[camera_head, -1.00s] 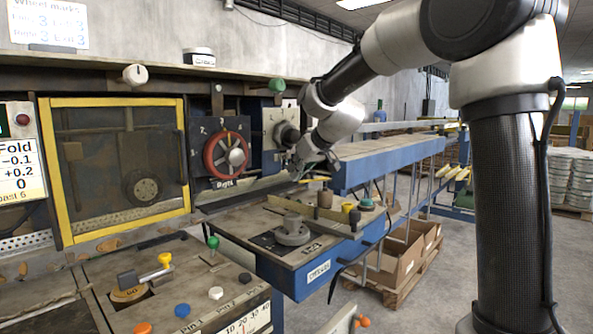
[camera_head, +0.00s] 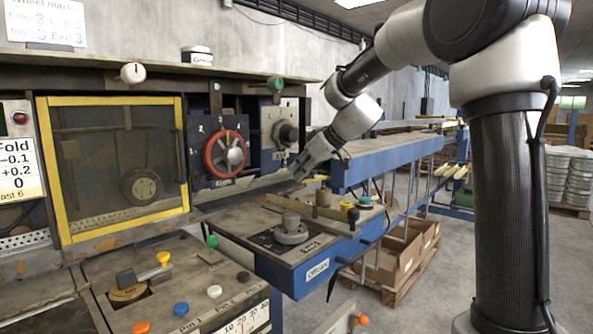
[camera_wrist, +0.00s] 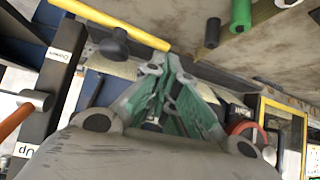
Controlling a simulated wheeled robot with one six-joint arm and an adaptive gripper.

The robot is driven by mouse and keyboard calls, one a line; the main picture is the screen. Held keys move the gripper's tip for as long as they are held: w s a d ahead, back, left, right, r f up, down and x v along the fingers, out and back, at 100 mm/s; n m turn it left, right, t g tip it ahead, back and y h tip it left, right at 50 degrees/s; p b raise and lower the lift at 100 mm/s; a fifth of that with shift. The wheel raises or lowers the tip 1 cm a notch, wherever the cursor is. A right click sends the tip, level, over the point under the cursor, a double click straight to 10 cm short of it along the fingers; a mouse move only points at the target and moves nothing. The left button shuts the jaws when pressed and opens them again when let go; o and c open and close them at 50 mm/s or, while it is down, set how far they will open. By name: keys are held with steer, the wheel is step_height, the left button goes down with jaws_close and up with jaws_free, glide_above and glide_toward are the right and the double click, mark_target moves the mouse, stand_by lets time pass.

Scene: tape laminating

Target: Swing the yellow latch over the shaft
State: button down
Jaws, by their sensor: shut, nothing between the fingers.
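My gripper (camera_head: 299,170) is above the table of the blue machine unit, its fingers pointing down and left. In the wrist view its fingers (camera_wrist: 165,68) are together with nothing held. A yellow bar (camera_wrist: 110,25) lies past the fingertips at the upper left of the wrist view, beside a dark round knob (camera_wrist: 114,44); it looks like the latch, but I cannot be sure. In the head view a dull yellow bar (camera_head: 300,208) lies along the table below my gripper. I cannot make out the shaft clearly, nor whether fingers and latch touch.
A tan cylinder (camera_head: 323,197), a small yellow-topped knob (camera_head: 346,206) and a green knob (camera_head: 365,201) stand on the table near the bar. A grey round fitting (camera_head: 291,232) is at its front. A red handwheel (camera_head: 224,154) and a blue beam (camera_head: 390,160) flank my gripper.

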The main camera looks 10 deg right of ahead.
steer(key=s+d+n+g+y, duration=0.1)
steer(key=n, duration=0.1)
steer(key=s+d+n+g+y, duration=0.1)
steer(key=s+n+g, duration=0.1)
steer(key=shift+d+n, duration=0.1)
steer(key=shift+n, duration=0.2)
steer(key=d+n+g, duration=0.1)
steer(key=s+n+g+y, duration=0.1)
steer(key=shift+s+d+n, duration=0.2)
steer(key=shift+d+n, duration=0.15)
steer(key=shift+n, duration=0.05)
steer(key=shift+s+d, duration=0.25)
steer(key=shift+d, duration=0.15)
